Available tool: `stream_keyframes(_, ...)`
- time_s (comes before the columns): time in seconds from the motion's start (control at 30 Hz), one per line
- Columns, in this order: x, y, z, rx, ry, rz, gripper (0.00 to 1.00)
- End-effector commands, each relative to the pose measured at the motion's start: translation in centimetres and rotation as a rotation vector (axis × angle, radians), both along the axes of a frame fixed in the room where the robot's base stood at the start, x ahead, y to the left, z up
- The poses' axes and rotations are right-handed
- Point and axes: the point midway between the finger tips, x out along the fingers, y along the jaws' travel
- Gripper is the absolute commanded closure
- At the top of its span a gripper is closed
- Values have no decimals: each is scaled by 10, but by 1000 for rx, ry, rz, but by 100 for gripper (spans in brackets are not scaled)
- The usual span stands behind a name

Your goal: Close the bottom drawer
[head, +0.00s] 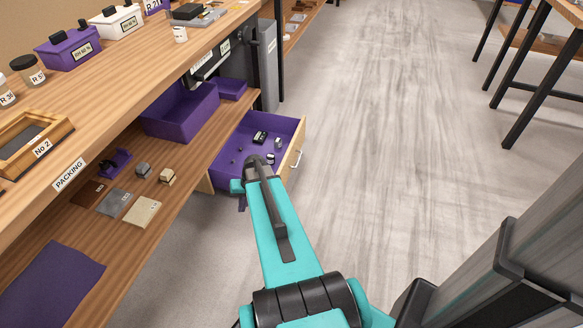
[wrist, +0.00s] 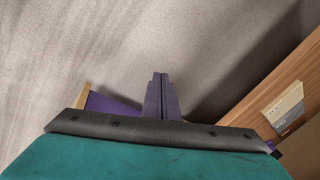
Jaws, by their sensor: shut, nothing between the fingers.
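The bottom drawer (head: 290,128) stands open under the bench in the head view, pulled out toward the aisle. It has a purple inside, a pale wooden front and a light bar handle (head: 298,158) on its right side. Several small dark and light items lie in it. My arm covers its near corner. A corner of the drawer (wrist: 108,104) shows at the left in the wrist view. My gripper (wrist: 160,76) is shut and empty, pointing at the grey floor beside the drawer. In the head view my arm mostly hides it; I cannot tell whether it touches the drawer.
The bench's lower wooden shelf (head: 190,150) runs along the left, with a purple bin (head: 180,115) and several small blocks on it. The shelf edge (wrist: 290,90) is at the right in the wrist view. The grey floor (head: 390,130) is clear right of the drawer.

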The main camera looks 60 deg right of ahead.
Motion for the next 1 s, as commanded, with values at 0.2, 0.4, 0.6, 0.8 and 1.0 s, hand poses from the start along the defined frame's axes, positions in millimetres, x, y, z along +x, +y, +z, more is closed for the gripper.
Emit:
stream_keyframes(0.2,-1,-92,-1,-38,-106,-137,100)
stream_keyframes(0.4,-18,-174,10,-83,-197,-255,100)
stream_keyframes(0.6,-49,-254,26,-137,-281,-369,100)
stream_keyframes(0.8,-80,-308,42,-182,-340,-449,100)
stream_keyframes(1.0,-93,-326,51,-200,-361,-477,100)
